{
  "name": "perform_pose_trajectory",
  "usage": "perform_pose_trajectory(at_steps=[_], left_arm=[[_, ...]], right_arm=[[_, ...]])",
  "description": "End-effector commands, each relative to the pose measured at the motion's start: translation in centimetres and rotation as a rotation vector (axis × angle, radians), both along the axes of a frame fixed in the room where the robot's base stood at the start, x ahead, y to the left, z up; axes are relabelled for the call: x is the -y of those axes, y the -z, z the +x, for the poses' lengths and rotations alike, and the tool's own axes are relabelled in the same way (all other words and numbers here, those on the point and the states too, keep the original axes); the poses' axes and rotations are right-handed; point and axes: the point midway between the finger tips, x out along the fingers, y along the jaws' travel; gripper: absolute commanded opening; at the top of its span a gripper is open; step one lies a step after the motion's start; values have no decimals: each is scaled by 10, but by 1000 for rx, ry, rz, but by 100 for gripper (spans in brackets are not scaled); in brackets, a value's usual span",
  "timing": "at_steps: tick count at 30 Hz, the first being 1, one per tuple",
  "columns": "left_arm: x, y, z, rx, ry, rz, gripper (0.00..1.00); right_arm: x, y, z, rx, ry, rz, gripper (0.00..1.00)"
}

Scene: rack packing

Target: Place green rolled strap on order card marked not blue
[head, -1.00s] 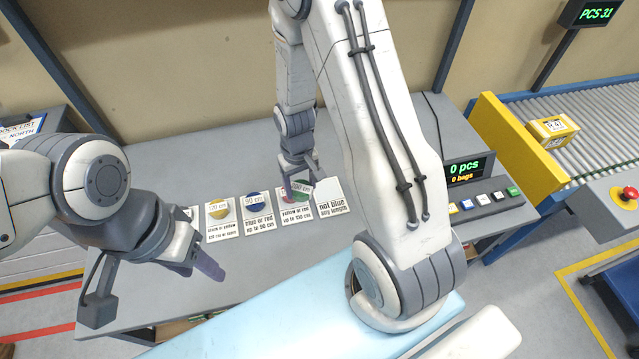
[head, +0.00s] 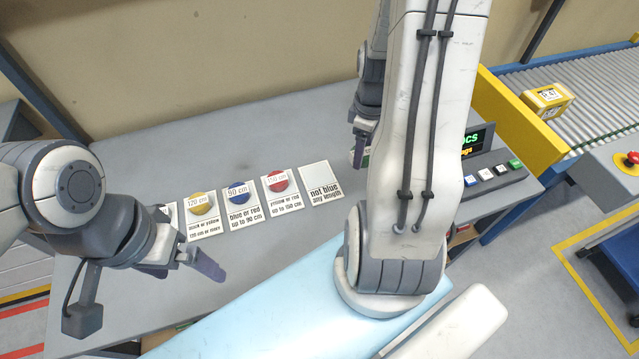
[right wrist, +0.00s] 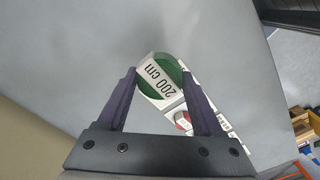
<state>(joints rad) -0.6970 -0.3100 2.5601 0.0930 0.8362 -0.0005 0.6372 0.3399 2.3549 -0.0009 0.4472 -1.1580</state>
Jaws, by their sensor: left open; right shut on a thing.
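The green rolled strap (right wrist: 172,64) has a white label reading 200 cm. My right gripper (right wrist: 160,76) is shut on it, with a finger on either side. In the head view my right gripper (head: 359,158) is mostly behind my own arm, right of the cards, and only a sliver of green shows. The card marked not blue, any length (head: 321,186) lies bare on the table, rightmost in the row. The gripper is to the right of this card. My left gripper (head: 192,260) is open and empty in front of the cards.
Other cards bear rolled straps: yellow (head: 201,203), blue (head: 238,191) and red (head: 276,181). A leftmost card is partly hidden by my left arm. A button panel (head: 496,178) with a display stands at the right. The table (head: 255,137) behind the cards is clear.

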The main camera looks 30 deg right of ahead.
Motion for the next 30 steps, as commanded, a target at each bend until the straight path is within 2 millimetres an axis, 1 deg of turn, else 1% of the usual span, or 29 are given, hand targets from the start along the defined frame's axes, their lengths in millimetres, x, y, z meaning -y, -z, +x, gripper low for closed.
perform_pose_trajectory(at_steps=[2, 5, 12, 15, 18, 23, 30], left_arm=[[0, 0, 0, 0, 0, 0, 98], [0, -2, 0, 0, 0, 0, 98], [0, -11, 0, 0, 0, 0, 98], [0, -13, 0, 0, 0, 0, 98], [0, -15, 0, 0, 0, 0, 98], [0, -17, 0, 0, 0, 0, 98], [0, -22, 0, 0, 0, 0, 98]], right_arm=[[-1, 3, 2, -2, -12, 1, 11], [-12, 12, 14, -4, -19, 3, 11], [-45, 45, 59, -4, -18, 1, 11], [-56, 57, 74, -3, -17, 1, 11], [-63, 64, 85, -1, -14, 0, 11], [-67, 73, 91, -1, -11, 0, 11], [-67, 104, 90, -3, -10, 2, 11]])
